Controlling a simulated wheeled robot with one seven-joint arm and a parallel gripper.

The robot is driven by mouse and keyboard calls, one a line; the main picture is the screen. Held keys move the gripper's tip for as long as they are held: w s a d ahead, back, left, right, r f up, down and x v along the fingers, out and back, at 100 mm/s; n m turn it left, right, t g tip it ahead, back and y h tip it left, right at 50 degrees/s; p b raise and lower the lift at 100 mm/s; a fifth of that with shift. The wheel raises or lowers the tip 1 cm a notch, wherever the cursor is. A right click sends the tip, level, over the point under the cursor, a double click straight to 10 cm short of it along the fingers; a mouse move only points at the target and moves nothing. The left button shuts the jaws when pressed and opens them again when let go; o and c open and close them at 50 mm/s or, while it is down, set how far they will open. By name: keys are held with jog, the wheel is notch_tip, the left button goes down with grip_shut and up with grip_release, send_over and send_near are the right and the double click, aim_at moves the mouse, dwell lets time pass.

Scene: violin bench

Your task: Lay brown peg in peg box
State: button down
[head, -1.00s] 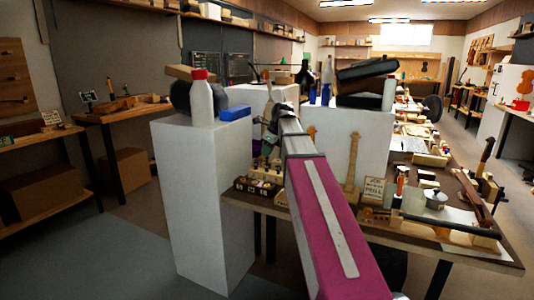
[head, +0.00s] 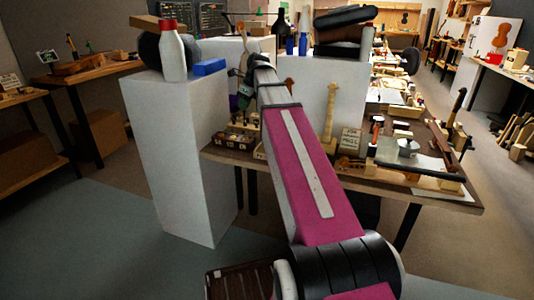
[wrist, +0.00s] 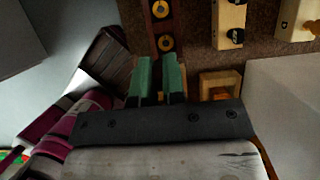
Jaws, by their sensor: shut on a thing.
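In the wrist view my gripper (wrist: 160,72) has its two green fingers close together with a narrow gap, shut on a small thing. That thing is mostly hidden between the fingers, so its shape does not show; I take it to be the brown peg. In the head view my gripper (head: 243,97) hangs above the table's near left corner, small and partly hidden by my arm. A dark compartmented box (head: 226,141) with several small pieces stands below it. A small open wooden box (wrist: 220,84) lies to the right of the fingers in the wrist view. I cannot tell which is the peg box.
A white pedestal (head: 172,160) with a red-capped bottle (head: 173,52) and a blue block (head: 209,67) stands left of my arm. The table (head: 430,197) holds several tools to the right. A dark strip with brass rings (wrist: 164,28) lies beyond the fingers.

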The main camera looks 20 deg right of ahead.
jog(key=shift+s+d+r, duration=0.25)
jog(key=shift+s+d, duration=0.05)
jog(key=shift+s, duration=0.05)
jog(key=s+d+f, duration=0.6)
jog(key=s+d, duration=0.1)
jog(key=shift+d+f, duration=0.15)
jog(key=shift+f, duration=0.1)
dwell(0.4)
jog(key=shift+f, duration=0.1)
dwell(0.4)
jog(key=shift+f, duration=0.7)
jog(key=shift+f, duration=0.15)
